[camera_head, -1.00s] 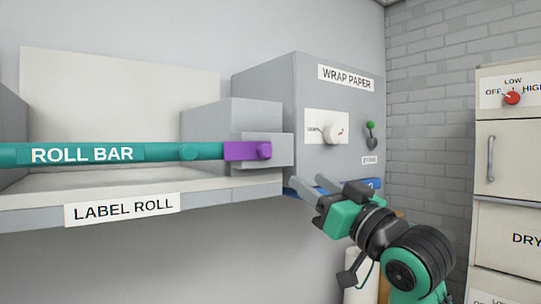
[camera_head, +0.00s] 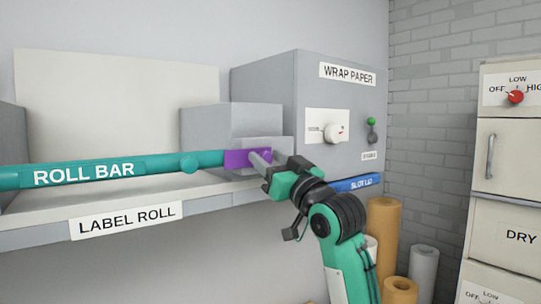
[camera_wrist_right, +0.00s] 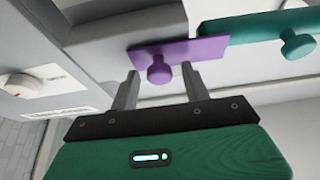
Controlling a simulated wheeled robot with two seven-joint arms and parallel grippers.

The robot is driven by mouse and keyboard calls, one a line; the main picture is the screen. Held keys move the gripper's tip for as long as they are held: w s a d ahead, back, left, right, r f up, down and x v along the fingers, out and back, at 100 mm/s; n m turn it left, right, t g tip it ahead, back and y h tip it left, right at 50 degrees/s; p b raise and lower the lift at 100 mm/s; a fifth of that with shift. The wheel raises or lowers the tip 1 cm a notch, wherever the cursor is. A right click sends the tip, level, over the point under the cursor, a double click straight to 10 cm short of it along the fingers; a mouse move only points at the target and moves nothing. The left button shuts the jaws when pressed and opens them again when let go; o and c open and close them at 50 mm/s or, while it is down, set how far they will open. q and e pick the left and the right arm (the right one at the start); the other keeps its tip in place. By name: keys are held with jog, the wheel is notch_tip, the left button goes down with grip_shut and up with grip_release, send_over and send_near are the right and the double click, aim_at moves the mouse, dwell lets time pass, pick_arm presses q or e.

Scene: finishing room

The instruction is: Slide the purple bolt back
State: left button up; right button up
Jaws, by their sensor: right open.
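The purple bolt (camera_head: 238,158) is a flat bar with a round knob, at the right end of the teal roll bar (camera_head: 130,168), against a grey block (camera_head: 280,148). In the right wrist view the bolt (camera_wrist_right: 200,50) and its knob (camera_wrist_right: 159,70) show just beyond my fingertips. My right gripper (camera_head: 260,160) is at the bolt's right part and hides the knob in the head view. In the wrist view the right gripper (camera_wrist_right: 160,82) is open, its two fingers on either side of the knob, with no clear grip on it. My left gripper is not in view.
A grey wrap paper box (camera_head: 290,90) with a white dial (camera_head: 334,133) and a green-tipped lever (camera_head: 371,130) stands to the right. The label roll shelf (camera_head: 190,208) runs below the bar. Paper rolls (camera_head: 384,220) and a dryer cabinet (camera_head: 505,160) are further right.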

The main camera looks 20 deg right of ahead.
grip_shut()
jog(key=d, duration=0.2)
jog(key=w+d, duration=0.1)
jog(key=w+d+b, duration=0.1)
jog(key=d, duration=0.1)
jog(key=shift+d, duration=0.3)
jog(key=shift+a+r, duration=0.1)
jog(key=shift+a, duration=0.05)
grip_release()
jog(key=shift+d, duration=0.3)
jog(key=shift+a+f, duration=0.1)
jog(key=shift+f, duration=0.1)
